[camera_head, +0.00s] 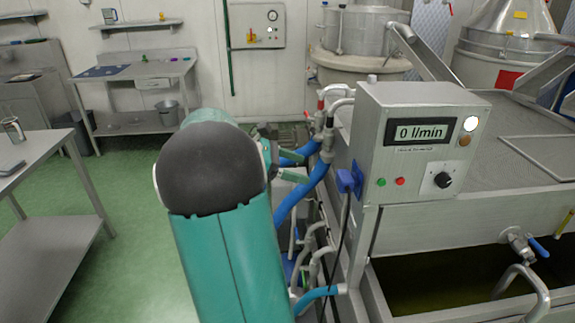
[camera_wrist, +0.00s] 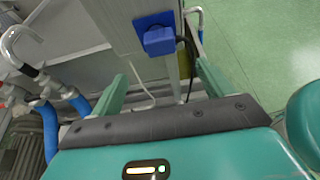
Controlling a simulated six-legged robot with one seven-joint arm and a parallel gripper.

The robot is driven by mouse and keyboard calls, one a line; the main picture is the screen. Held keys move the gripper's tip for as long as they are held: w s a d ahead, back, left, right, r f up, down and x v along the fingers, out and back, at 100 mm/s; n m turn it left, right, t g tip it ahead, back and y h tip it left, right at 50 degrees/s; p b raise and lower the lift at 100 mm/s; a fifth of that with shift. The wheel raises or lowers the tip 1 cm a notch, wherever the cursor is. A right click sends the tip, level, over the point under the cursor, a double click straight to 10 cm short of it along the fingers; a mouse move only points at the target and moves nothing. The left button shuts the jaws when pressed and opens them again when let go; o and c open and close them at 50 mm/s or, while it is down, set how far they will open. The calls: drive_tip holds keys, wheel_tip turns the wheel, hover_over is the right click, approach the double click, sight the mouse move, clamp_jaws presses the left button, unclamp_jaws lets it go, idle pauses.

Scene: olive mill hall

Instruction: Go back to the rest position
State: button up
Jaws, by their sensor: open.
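My gripper (camera_head: 287,165) is partly hidden behind my teal arm in the head view. Its green fingers point right, towards the hoses and the metal control box (camera_head: 425,140). In the wrist view my gripper (camera_wrist: 162,84) has its two green fingers spread wide apart. Nothing is held between them. A blue plug and socket (camera_wrist: 158,37) on a metal post show beyond the gap, with a black cable hanging down. I cannot tell whether either finger touches anything.
Blue hoses (camera_head: 303,195) and pipes run close to my gripper. A washing basin (camera_head: 460,287) with dark liquid lies right, below the control box reading 0 l/min. A steel table (camera_head: 45,255) stands left and a workbench (camera_head: 135,72) behind. Green floor (camera_head: 130,185) between them is clear.

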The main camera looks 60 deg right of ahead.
idle(0.3)
drive_tip(key=w+a+m+t, duration=0.1)
drive_tip(key=w+a+t, duration=0.2)
drive_tip(key=a, duration=0.4)
drive_tip(key=w+a+f+m+t+y, duration=0.1)
drive_tip(key=w+a+t, duration=0.2)
drive_tip(key=a, duration=0.5)
drive_tip(key=w+a+m+t, duration=0.1)
drive_tip(key=w+a+t, duration=0.2)
drive_tip(key=a, duration=0.4)
drive_tip(key=s+a+f+m+t+y, duration=0.1)
drive_tip(key=a+t+y, duration=0.5)
drive_tip(key=a, duration=1.9)
drive_tip(key=shift+s+a+m+t, duration=0.35)
drive_tip(key=shift+s+m+t, duration=0.15)
drive_tip(key=shift+m+t, duration=0.6)
drive_tip(key=shift+c, duration=0.2)
drive_tip(key=c, duration=0.9)
drive_tip(key=shift+s, duration=0.1)
